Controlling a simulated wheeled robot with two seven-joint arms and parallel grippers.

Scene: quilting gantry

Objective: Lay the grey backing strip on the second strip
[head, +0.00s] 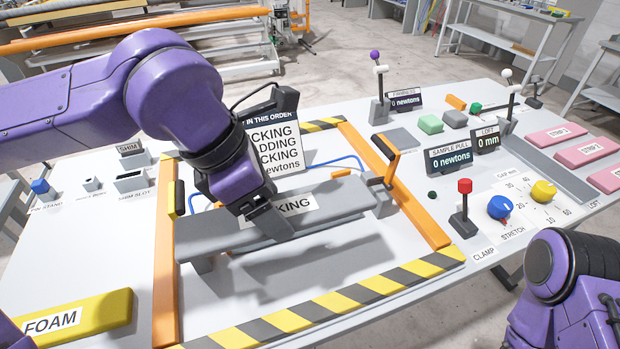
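The grey backing strip (225,232) is a long flat bar with a white label reading "…KING", partly covered by my gripper. It lies across the striped frame, angled up to the right, with a shadow on the white surface below. My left gripper (272,222) reaches down to the strip's middle and appears shut on it; its far finger is hidden. Another grey surface shows behind the strip (345,188), but I cannot tell whether it is the second strip. Whether the backing strip touches anything beneath is unclear. My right arm shows at bottom right; its gripper is out of view.
Orange rails (165,285) and a striped border (330,302) surround the work area. An orange-handled lever (384,150) stands at the strip's right end. A yellow foam block (80,315) is at front left. A red-topped clamp lever (464,187) and knobs stand right.

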